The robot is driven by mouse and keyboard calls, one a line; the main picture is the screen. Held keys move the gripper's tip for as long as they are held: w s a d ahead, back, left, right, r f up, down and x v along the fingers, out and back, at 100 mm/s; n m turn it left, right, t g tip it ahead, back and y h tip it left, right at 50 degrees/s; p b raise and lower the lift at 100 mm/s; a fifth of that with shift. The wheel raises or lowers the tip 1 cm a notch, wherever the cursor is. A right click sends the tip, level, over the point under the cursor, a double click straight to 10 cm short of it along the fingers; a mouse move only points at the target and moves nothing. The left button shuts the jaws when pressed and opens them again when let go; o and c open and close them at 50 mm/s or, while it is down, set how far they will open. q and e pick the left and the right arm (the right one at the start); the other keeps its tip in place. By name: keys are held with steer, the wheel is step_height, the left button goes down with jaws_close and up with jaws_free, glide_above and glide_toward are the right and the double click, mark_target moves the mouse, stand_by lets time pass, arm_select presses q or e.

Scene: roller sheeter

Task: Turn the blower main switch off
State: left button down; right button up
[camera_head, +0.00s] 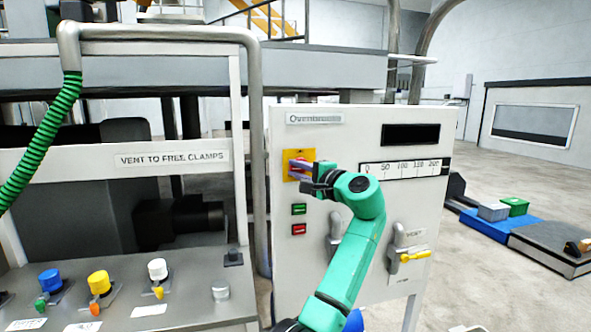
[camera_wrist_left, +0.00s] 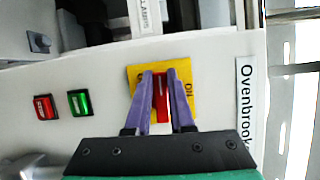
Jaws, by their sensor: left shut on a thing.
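The red main switch (camera_head: 299,163) sits on a yellow plate (camera_head: 289,154) at the upper left of the white control panel (camera_head: 384,112). In the left wrist view, the red switch handle (camera_wrist_left: 161,97) is between the purple fingers of my left gripper (camera_wrist_left: 163,85), which is shut on it. ON shows on the right part of the yellow plate (camera_wrist_left: 187,108) in that view. The lettering on its left part is mostly hidden by a finger. In the head view, my left gripper (camera_head: 302,170) partly covers the switch. My right gripper is not in view.
Below the switch are a green button (camera_head: 299,209) and a red button (camera_head: 299,230). A lever with a yellow handle (camera_head: 415,256) is at the panel's lower right. A console (camera_head: 190,297) with several coloured knobs stands at the left.

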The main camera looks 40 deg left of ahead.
arm_select(q)
steer(key=shift+w+d+n, duration=0.1)
steer(key=shift+w+n, duration=0.05)
steer(key=shift+n, duration=0.15)
stand_by(0.4)
steer(key=c, duration=0.8)
jaws_free()
steer(key=shift+r, duration=0.1)
steer(key=shift+w+f, duration=0.2)
steer(key=shift+w, duration=0.1)
steer(key=shift+s, duration=0.15)
steer(key=b+v, duration=0.2)
steer(key=v, duration=0.5)
steer(key=b+v, duration=0.2)
steer(key=v, duration=0.5)
steer(key=shift+s+d+r, duration=0.1)
steer(key=shift+d+r, duration=0.1)
